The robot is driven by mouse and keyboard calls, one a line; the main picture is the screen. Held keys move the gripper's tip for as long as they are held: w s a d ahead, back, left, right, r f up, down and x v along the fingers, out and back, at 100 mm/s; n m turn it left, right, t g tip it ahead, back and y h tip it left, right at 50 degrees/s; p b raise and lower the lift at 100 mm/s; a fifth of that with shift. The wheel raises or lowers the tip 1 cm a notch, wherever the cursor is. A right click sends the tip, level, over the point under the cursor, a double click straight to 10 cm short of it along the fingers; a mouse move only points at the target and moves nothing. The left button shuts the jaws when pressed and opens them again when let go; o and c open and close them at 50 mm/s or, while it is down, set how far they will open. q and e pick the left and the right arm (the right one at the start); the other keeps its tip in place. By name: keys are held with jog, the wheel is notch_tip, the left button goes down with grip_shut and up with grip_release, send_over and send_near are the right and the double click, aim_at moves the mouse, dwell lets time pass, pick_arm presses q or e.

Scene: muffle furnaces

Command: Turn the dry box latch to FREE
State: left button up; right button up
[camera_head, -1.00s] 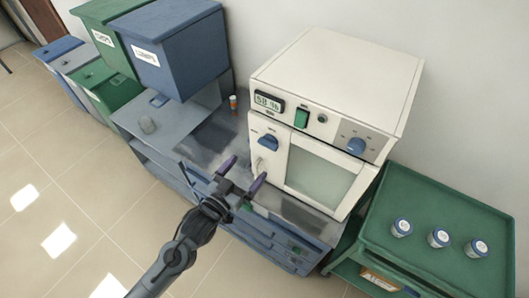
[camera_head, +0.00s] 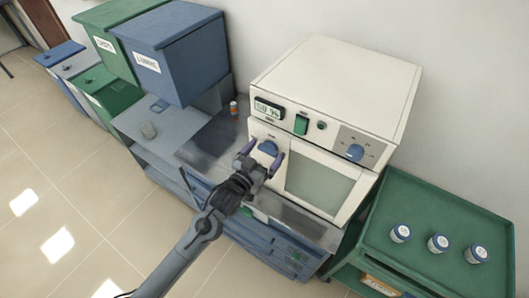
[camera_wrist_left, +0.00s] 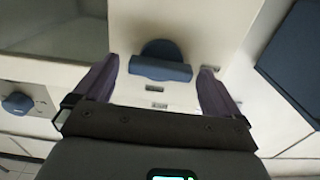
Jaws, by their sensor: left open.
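The dry box (camera_head: 325,105) is a cream cabinet with a small display, a green switch and a framed window in its door. The blue latch knob (camera_head: 268,147) sits on the front panel left of the window. My left gripper (camera_head: 262,156) is open in front of the latch, with one purple finger on either side of it. In the left wrist view the latch (camera_wrist_left: 160,62) shows between the two fingers of my left gripper (camera_wrist_left: 158,88), with gaps on both sides. The small labels below the latch are too blurred to read. My right gripper is out of view.
A second blue knob (camera_head: 355,152) is on the right of the panel. A green cart (camera_head: 450,200) with several small jars stands at right. Blue and green bins (camera_head: 170,55) stand at left, near a small orange-capped bottle (camera_head: 234,108).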

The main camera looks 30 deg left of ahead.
pick_arm(q)
jog(key=c, duration=1.1)
jog(key=shift+o, duration=0.2)
jog(key=m+p, duration=0.2)
jog(key=m, duration=0.1)
jog(key=shift+d+r+m, duration=0.1)
jog(key=shift+m, duration=0.2)
jog(key=m+p, duration=0.3)
jog(key=m, duration=0.2)
jog(key=shift+d+m, duration=0.1)
jog(key=shift+m, duration=0.2)
jog(key=m+p, duration=0.2)
jog(key=m, duration=0.3)
jog(key=shift+f, duration=0.2)
jog(key=shift+d+f+m+p, duration=0.15)
jog(key=shift+m+p, duration=0.7)
jog(key=shift+m, duration=0.95)
